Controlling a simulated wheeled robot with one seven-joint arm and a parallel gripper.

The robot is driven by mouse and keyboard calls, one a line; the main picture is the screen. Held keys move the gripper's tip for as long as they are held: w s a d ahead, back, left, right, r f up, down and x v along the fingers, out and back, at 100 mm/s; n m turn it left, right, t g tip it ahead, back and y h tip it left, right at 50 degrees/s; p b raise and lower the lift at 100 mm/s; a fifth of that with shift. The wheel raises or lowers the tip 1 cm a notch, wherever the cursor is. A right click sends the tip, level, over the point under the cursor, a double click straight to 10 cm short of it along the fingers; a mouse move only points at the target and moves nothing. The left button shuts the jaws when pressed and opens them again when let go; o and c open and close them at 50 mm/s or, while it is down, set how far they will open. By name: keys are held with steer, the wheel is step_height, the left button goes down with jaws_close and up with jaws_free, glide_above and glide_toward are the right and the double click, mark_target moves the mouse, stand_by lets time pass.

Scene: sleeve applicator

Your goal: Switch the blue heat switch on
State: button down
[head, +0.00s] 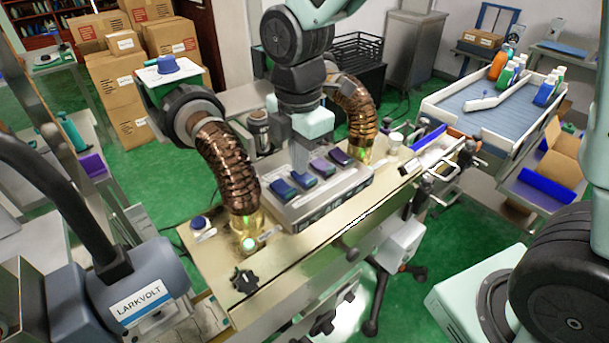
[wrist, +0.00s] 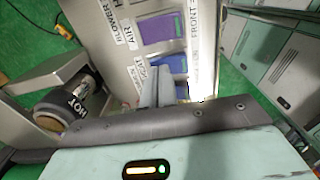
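A pale control box (head: 330,195) on the bench carries a row of rocker switches. In the head view two are blue, the nearer one (head: 284,189) and the one beside it (head: 303,179); the two farther ones are purple. In the wrist view a blue switch (wrist: 173,64) lies right by my fingertips, below a purple switch (wrist: 160,28) labelled AIR. The label beside the blue one is hard to read. My gripper (head: 301,158) points down over the row; in the wrist view its grey fingers (wrist: 157,80) are together and empty. Contact and switch position cannot be told.
Ribbed copper ducts stand left (head: 225,165) and right (head: 355,105) of the box. A dark cylinder marked HOT (wrist: 70,108) stands beside the box in the wrist view. A black knob (head: 245,281) sits at the bench's near end. A bottle tray (head: 490,105) is at right.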

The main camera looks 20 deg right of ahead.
step_height(320, 180, up, 7)
steer(key=p, duration=0.6)
steer(key=shift+p, duration=0.4)
stand_by(0.3)
steer(key=s+a+f+m+b, duration=0.1)
steer(key=s+f+m+b, duration=0.3)
steer(key=s+m, duration=0.3)
steer(key=s+a+f+m+b, duration=0.1)
steer(key=s+f+m+b, duration=0.3)
steer(key=s, duration=0.7)
steer(key=m+b, duration=0.1)
steer(key=m, duration=0.1)
steer(key=shift+s+m+y, duration=0.3)
steer(key=shift+s+m, duration=0.05)
steer(key=shift+m, duration=0.05)
steer(key=shift+d, duration=0.15)
